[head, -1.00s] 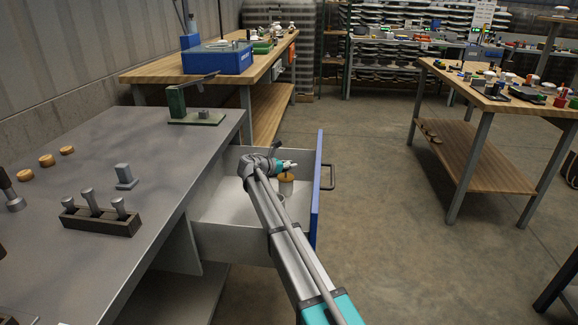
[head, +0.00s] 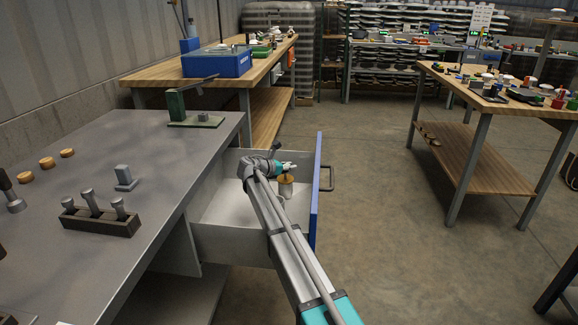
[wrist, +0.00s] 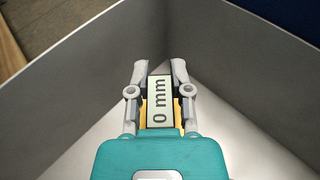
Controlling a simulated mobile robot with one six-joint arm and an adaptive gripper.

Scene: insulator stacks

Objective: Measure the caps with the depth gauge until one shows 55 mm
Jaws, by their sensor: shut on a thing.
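My gripper (head: 288,166) is inside the open drawer and points down. In the wrist view my gripper (wrist: 159,66) is shut on the depth gauge (wrist: 160,102), whose pale display reads 0 mm. Yellow parts of the gauge show on both sides of the display. In the head view an orange-yellow disc (head: 287,179) is just below my fingers, above a pale cylinder (head: 285,190). I cannot tell whether the disc belongs to the gauge or whether it touches the cylinder. Three round wooden caps (head: 47,163) lie on the grey bench at the left.
The drawer (head: 225,245) has high walls and a blue front (head: 317,195) close to my gripper. On the bench (head: 150,160) are a dark rack with pegs (head: 100,220), a grey block (head: 124,178) and a green stand (head: 195,119). The floor right of the drawer is clear.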

